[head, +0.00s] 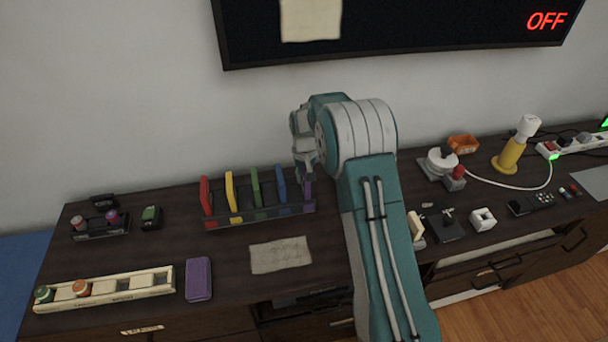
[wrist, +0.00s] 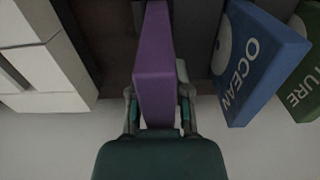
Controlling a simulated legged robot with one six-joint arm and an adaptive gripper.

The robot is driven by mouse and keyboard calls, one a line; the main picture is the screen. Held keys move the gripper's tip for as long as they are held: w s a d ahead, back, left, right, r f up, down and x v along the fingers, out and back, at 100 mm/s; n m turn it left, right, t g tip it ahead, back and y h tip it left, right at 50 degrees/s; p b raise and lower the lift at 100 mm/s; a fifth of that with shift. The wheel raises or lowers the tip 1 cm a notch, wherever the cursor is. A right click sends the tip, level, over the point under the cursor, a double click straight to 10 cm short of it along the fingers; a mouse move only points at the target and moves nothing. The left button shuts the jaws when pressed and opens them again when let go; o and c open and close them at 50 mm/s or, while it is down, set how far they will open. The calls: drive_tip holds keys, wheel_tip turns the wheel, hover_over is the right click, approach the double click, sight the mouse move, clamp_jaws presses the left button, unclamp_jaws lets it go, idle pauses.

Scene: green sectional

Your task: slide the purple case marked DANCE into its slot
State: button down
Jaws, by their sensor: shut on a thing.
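A purple case (head: 309,189) stands upright at the right end of the dark rack (head: 262,215). My gripper (head: 305,168) is above the rack's right end, shut on this case from the top. The wrist view shows the purple case (wrist: 155,62) between my two fingers (wrist: 160,108), with the blue OCEAN case (wrist: 258,62) beside it and a gap between them. No marking shows on the held case's visible faces. The blue case (head: 281,183) stands left of it in the head view. I cannot tell how deep the purple case sits in the rack.
Red (head: 206,195), yellow (head: 232,191) and green (head: 256,187) cases stand in the rack. Another purple box (head: 198,279) lies on the table beside a cream tray (head: 105,289). A paper sheet (head: 281,255) lies in front of the rack. A screen (head: 400,30) hangs above.

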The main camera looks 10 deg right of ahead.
drive_tip(key=shift+f, duration=0.9)
drive_tip(key=shift+c, duration=2.4)
unclamp_jaws()
wheel_tip(320, 180, up, 12)
drive_tip(key=shift+f, duration=0.15)
